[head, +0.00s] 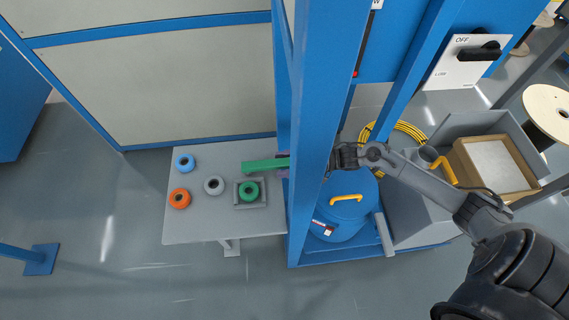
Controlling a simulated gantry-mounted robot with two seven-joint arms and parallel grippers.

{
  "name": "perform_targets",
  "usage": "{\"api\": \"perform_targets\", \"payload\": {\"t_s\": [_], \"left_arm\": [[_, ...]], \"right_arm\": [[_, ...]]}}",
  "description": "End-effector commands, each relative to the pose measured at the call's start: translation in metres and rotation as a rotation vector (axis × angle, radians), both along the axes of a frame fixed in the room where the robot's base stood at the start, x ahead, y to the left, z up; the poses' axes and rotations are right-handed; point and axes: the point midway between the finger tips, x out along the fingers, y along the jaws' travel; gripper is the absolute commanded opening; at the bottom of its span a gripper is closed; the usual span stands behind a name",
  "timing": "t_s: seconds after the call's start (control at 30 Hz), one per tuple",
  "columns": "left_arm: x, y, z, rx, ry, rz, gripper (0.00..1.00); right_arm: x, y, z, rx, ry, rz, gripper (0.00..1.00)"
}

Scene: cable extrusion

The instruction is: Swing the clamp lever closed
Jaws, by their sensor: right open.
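A green bar (265,164) sticks out to the left from behind the blue column, above the small grey table. I cannot tell for sure whether it is the clamp lever. My right gripper (335,160) is at the right edge of the column, level with the bar. The column hides part of the gripper and the bar's right end, so any contact between them cannot be seen. The right gripper is open. My left gripper is not in view.
The blue column (325,100) stands in front of the work area. The grey table (200,230) holds blue, grey, orange and green rings. A blue drum (340,225) with a yellow handle (346,198) stands below my right arm. A cardboard box (460,160) is at right.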

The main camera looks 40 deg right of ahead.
Motion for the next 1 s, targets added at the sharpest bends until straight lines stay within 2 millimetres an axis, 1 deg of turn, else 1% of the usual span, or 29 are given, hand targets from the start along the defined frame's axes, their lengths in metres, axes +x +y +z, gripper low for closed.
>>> {"api": "perform_targets", "payload": {"t_s": [0.13,0.37,0.47,0.73,0.93,1.0], "left_arm": [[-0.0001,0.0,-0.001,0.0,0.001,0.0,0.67],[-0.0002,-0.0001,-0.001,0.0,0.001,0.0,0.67],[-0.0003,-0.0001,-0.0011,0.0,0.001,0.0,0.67],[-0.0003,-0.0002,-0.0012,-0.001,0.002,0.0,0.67],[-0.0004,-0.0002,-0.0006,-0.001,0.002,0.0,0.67],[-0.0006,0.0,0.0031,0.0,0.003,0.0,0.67]], "right_arm": [[0.0023,0.0039,0.0,0.0,0.0,0.001,0.55],[0.0024,0.004,0.0001,0.0,0.0,0.001,0.55],[0.0024,0.004,0.0001,0.0,0.0,0.001,0.42],[0.0023,0.0039,0.0,0.0,0.0,0.001,0.0],[0.0024,0.0045,0.0003,0.0,0.0,0.0,0.0],[0.003,0.0097,0.0017,0.003,0.001,-0.004,0.0]]}}
